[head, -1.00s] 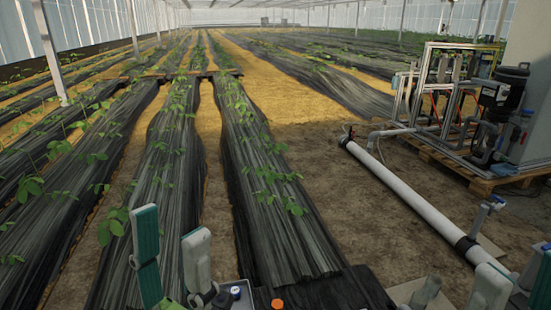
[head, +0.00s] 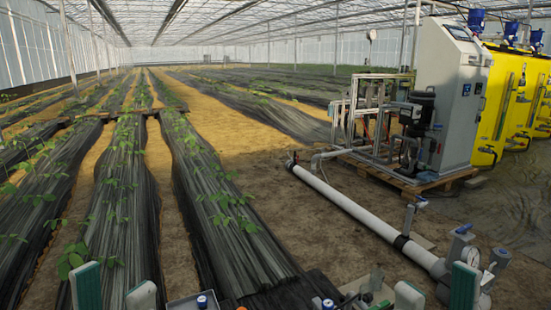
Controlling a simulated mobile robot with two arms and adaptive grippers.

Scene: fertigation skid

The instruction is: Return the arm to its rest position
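My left gripper (head: 114,290) shows at the bottom left of the head view. Its two fingers, one with a green face and one grey, point up and stand apart with nothing held between them. My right gripper (head: 436,292) shows at the bottom right, also with a green-faced and a grey finger apart. I see nothing gripped in it; pipe fittings show behind. The lower parts of both grippers and most of both arms are cut off by the bottom edge.
A white pipe (head: 352,207) runs along the ground to valves and a gauge (head: 470,256) at the lower right. A grey cabinet (head: 452,100) stands on a pallet, with yellow tanks (head: 502,105) beyond. Black-covered plant rows (head: 215,210) fill the left. Bare soil (head: 290,225) lies between.

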